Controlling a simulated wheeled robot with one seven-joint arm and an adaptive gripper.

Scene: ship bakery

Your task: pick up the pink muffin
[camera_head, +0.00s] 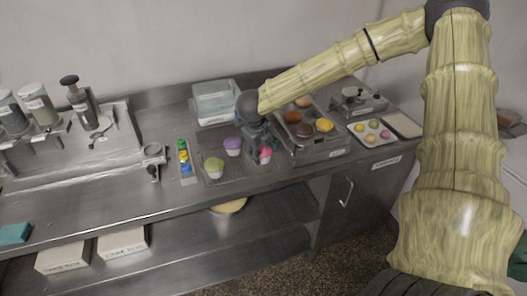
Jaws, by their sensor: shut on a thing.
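The pink muffin (265,153) sits at the right side of a wire rack or shallow tray (236,178) on the steel counter. My gripper (262,149) is shut on the pink muffin, reaching down from above; its dark body hides part of the muffin. Whether the muffin touches the rack cannot be told. A purple muffin (233,146) stands just left of my gripper, and a green muffin (214,167) stands at the front left of the rack.
Right of my gripper is a metal tray (322,154) with several baked goods. A clear container (214,100) stands behind. Left is a strip of small coloured bottles (184,157). Further right is a tray of small coloured pieces (371,139). The front counter strip (150,200) is clear.

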